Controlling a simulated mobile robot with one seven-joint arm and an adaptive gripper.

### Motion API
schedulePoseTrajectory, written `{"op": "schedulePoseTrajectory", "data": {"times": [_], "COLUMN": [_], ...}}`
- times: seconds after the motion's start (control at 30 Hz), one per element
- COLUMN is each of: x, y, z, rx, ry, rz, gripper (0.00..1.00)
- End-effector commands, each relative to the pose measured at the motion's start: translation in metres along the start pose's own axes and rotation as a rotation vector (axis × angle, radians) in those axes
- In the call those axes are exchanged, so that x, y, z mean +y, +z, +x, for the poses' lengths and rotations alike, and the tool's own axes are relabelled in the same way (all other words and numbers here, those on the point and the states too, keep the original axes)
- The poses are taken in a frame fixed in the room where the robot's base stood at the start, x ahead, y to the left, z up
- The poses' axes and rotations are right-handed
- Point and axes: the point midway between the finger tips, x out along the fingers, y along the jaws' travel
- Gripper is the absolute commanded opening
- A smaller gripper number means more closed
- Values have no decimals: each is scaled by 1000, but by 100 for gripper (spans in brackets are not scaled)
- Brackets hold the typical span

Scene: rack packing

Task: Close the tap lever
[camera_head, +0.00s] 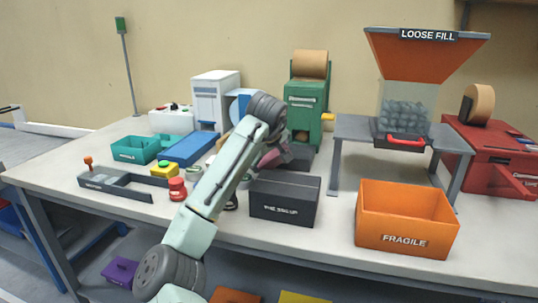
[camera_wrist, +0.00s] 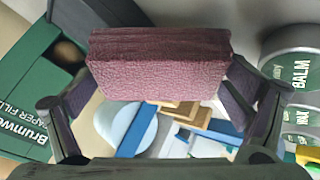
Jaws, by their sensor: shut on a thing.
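A hopper marked LOOSE FILL (camera_head: 428,55) stands on a grey stand at the back right.
An orange FRAGILE bin (camera_head: 403,235) stands in front of the hopper stand. A dark box (camera_head: 285,200) stands beside my arm, with a green paper-fill machine (camera_head: 303,98) behind. A red case (camera_head: 500,160) is at the right. Balm tins (camera_wrist: 295,80) show in the wrist view.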

Motion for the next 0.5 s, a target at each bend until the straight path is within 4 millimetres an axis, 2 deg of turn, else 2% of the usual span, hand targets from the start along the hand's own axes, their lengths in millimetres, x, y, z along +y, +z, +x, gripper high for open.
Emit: {"op": "schedulePoseTrajectory", "data": {"times": [0.37, 0.4, 0.5], "x": [-4, -3, -3], "y": [5, 5, 4], "z": [6, 6, 6], "rx": [0, 0, 0], "ry": [1, 1, 1], "rz": [-1, -1, 0], "gripper": [71, 96, 100]}}
